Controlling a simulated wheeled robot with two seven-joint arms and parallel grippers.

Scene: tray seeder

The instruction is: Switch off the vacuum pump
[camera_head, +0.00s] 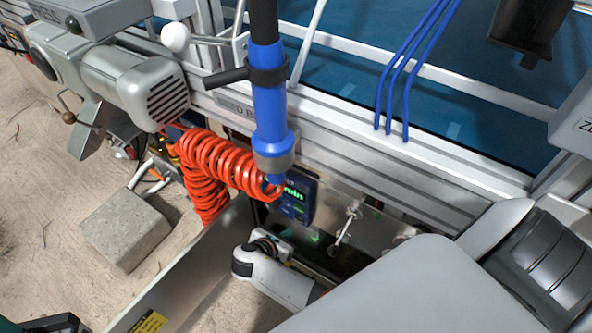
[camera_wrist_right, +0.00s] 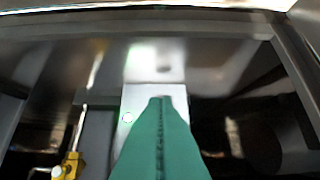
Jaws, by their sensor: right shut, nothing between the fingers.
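My right gripper (camera_wrist_right: 160,100) shows as two green fingers pressed together and empty in the right wrist view. Their tips overlap a pale metal plate (camera_wrist_right: 142,72); I cannot tell whether they touch it. In the head view a white part of my right arm (camera_head: 272,276) reaches in below the blue display unit (camera_head: 297,197), and the fingers are hidden. A metal lever (camera_head: 345,228) stands on the steel panel to its right. A grey finned motor housing (camera_head: 135,85) is at upper left; I cannot tell whether it is the vacuum pump. The pump's switch is not clearly identifiable.
A coiled orange hose (camera_head: 215,165) and a blue vertical tool (camera_head: 269,115) hang close by my right arm. A steel side wall (camera_head: 185,265) stands at its left. A concrete block (camera_head: 125,228) lies on the floor. A yellow fitting (camera_wrist_right: 70,167) sits left of the fingers.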

